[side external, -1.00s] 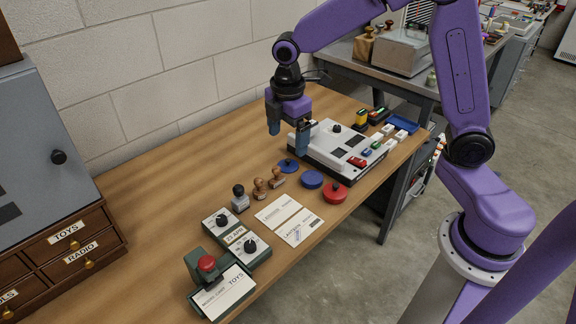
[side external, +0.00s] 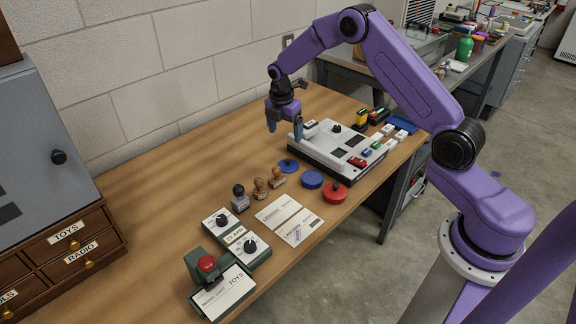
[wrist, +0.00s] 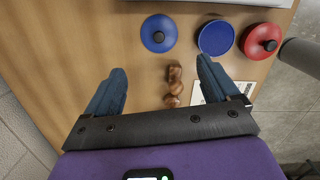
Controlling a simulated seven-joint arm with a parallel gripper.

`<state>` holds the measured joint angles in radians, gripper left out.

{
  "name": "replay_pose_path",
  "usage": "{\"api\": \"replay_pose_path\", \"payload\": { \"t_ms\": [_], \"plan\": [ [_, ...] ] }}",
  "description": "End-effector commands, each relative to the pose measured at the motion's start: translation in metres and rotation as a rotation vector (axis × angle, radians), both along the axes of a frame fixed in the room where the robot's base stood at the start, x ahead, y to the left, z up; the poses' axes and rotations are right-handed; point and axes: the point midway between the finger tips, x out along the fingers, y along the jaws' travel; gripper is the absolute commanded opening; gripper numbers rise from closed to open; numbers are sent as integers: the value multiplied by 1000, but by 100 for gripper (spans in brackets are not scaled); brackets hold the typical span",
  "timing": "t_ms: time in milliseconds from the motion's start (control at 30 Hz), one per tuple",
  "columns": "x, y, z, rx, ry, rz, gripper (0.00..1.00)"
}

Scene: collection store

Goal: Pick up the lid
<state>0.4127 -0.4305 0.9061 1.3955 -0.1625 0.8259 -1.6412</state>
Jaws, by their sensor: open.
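A small flat blue lid (side external: 289,166) with a dark knob lies on the wooden table, left of a round blue tin (side external: 311,179). A red round lid with a dark knob (side external: 336,193) sits right of the tin. In the wrist view the blue lid (wrist: 150,42) is at top centre, beside the blue tin (wrist: 216,38) and the red lid (wrist: 258,48). My gripper (side external: 284,134) is open and empty, above the table behind the blue lid. In the wrist view my gripper (wrist: 162,66) has its fingers spread wide, with the blue lid ahead of the gap.
Wooden-handled stamps (side external: 268,184) stand near the blue lid and show between my fingers in the wrist view (wrist: 173,85). A white-topped box (side external: 330,150) stands close on the right. Paper cards (side external: 278,211) and dial boxes (side external: 236,240) lie at the front. The table's back left is bare.

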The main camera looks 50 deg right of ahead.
Motion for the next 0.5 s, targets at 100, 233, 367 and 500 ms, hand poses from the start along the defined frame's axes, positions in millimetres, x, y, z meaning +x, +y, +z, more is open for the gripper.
{"api": "replay_pose_path", "payload": {
  "t_ms": [100, 233, 367, 500],
  "plan": [
    [0, -3, -24, 0, 3, -1, 88],
    [0, -5, -48, 1, 2, -2, 88],
    [1, -8, -66, 0, 1, -1, 88],
    [2, -9, -76, 0, 0, -1, 88]
  ]
}}
